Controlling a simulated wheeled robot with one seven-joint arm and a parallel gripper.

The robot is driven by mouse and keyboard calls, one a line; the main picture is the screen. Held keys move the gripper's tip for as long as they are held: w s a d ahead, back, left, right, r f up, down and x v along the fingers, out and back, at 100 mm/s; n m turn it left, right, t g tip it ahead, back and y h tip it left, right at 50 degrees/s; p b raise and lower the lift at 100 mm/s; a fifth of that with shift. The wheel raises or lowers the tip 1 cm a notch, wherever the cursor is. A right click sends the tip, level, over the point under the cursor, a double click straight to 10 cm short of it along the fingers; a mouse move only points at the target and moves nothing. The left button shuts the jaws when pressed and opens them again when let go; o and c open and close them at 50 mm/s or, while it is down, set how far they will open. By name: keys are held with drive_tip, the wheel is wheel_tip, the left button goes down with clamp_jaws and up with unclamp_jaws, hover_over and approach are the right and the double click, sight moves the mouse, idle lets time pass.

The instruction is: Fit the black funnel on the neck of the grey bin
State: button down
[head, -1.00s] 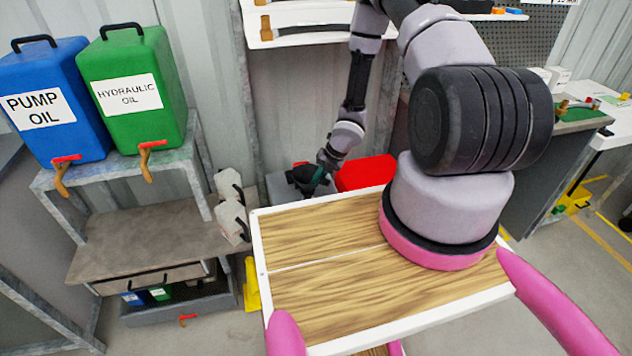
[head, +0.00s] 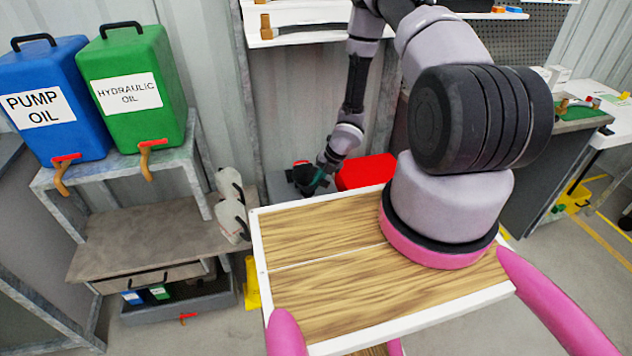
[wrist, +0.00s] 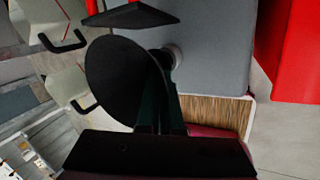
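My gripper (head: 318,182) is beyond the far edge of the wooden top, over the grey bin (head: 278,188). It is shut on the black funnel (head: 302,175). In the wrist view the funnel (wrist: 118,80) shows as a wide dark cone, tilted, at the dark fingers (wrist: 160,100). The grey bin (wrist: 212,40) lies behind it with its flat top in view. A pale round neck (wrist: 174,54) shows just right of the funnel's rim. The funnel's spout is hidden, and I cannot tell whether it touches the neck.
A red bin (head: 368,172) stands right of the grey bin. The wooden-topped surface (head: 330,240) is in front. Blue (head: 50,110) and green (head: 130,90) oil containers stand on a shelf at left. Two pale jugs (head: 232,205) sit close on the left.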

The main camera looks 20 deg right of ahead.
drive_tip(key=shift+f, duration=1.3)
drive_tip(key=c, duration=1)
unclamp_jaws()
drive_tip(key=v, duration=1)
drive_tip(key=shift+r, duration=0.35)
drive_tip(key=shift+s+d, duration=0.1)
drive_tip(key=shift+d, duration=0.1)
